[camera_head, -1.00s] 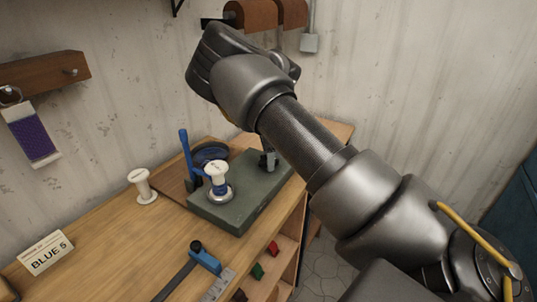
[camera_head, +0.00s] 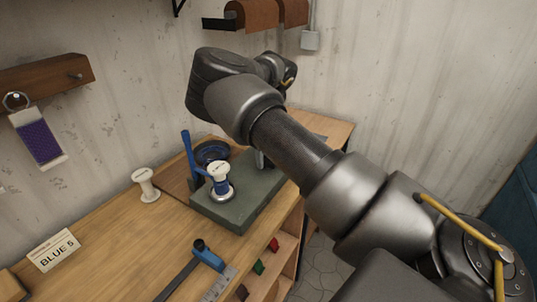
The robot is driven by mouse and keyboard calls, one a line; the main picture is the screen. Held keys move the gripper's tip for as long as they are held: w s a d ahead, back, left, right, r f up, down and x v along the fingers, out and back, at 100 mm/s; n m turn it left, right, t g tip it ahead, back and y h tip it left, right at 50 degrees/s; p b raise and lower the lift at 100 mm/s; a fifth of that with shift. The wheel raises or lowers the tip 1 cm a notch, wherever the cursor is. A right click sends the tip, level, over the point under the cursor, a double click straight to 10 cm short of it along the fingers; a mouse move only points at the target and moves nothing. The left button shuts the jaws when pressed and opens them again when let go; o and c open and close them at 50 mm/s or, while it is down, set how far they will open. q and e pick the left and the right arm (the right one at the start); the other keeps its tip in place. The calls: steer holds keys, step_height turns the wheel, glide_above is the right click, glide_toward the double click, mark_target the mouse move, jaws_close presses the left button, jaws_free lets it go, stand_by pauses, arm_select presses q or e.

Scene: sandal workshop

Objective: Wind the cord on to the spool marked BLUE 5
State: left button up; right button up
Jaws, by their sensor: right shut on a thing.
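A white spool (camera_head: 219,171) with blue cord on its core stands upright on the green winder base (camera_head: 236,211). A blue upright guide (camera_head: 187,158) stands to its left, and blue cord runs from there to the spool. A dark blue coil of cord (camera_head: 212,150) lies behind. A card reading BLUE 5 (camera_head: 54,250) stands at the table's left front. My right gripper (camera_head: 260,159) is mostly hidden behind my forearm, low at the back of the winder. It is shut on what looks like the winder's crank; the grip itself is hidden. My left gripper is out of view.
An empty white spool (camera_head: 146,185) stands left of the winder. A blue-headed tool (camera_head: 206,256) and a metal ruler (camera_head: 219,284) lie at the front edge. Shelves below hold small coloured pieces. A purple cord card (camera_head: 39,143) hangs on the wall. The table's left middle is clear.

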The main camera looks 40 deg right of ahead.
steer(key=m, duration=0.5)
steer(key=shift+w+m+p, duration=0.1)
steer(key=shift+m+p, duration=0.2)
steer(key=shift+p, duration=0.05)
steer(key=m, duration=0.5)
steer(key=shift+d, duration=0.1)
steer(key=shift+m, duration=0.3)
steer(key=o, duration=1)
step_height(320, 180, up, 11)
steer(key=shift+b, duration=0.45)
